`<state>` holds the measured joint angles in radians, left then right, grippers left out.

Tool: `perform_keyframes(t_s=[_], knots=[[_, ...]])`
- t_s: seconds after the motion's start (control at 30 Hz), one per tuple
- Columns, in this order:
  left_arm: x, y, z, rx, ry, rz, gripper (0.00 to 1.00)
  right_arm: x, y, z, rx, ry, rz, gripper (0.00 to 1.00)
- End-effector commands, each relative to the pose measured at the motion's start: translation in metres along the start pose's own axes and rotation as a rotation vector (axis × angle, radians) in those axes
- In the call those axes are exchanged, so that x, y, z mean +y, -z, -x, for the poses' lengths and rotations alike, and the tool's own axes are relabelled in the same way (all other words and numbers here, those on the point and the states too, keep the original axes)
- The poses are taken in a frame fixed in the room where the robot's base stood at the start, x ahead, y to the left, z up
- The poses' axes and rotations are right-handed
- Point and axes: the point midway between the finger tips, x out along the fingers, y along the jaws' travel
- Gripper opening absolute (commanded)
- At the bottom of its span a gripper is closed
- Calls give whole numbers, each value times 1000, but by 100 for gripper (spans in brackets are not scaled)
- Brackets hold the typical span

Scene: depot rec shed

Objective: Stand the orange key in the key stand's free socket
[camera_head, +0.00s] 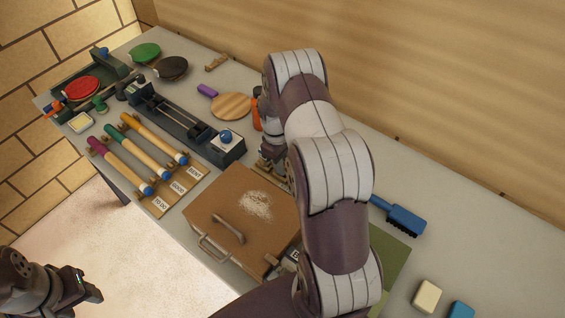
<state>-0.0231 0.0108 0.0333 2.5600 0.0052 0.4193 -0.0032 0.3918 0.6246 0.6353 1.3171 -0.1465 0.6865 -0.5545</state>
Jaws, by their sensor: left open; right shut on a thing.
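My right gripper (268,156) is low over the table, right of the blue-knobbed end of the long dark rack. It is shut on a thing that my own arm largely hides. I cannot make out the orange key in its jaws. An upright orange piece (257,112) shows just behind it, partly covered by the arm; I cannot tell whether it is the key. A small tan piece (261,168) lies by the jaws; I cannot tell whether it belongs to the key stand. No free socket can be made out. My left gripper (92,285) is open and empty, off the table.
The long dark rack (180,125) and a brown box lid with a handle (240,205) flank the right gripper. A round wooden paddle (232,106) lies behind. Colored-handled tools (152,138) lie left. A blue brush (400,216) lies right.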

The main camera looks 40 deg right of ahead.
Motion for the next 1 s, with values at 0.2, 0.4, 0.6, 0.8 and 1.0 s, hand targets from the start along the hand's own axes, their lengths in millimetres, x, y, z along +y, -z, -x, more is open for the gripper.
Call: perform_keyframes(t_s=[0.2, 0.4, 0.6, 0.8, 1.0], knots=[[0, 0, -2, 0, 0, 0, 49, 0, 0, -2, 0, 0, 0, 0], [0, -1, -5, 0, 0, 0, 49, 0, 1, -8, 0, 0, 0, 0], [0, -1, -6, 0, 0, 0, 49, 0, 2, -10, 0, 0, 0, 0], [0, -1, -6, 0, 0, 0, 49, 0, 2, -10, 0, 0, 0, 0], [0, -1, -6, 0, 0, 0, 49, 0, 2, -10, 0, 0, 0, 53]])
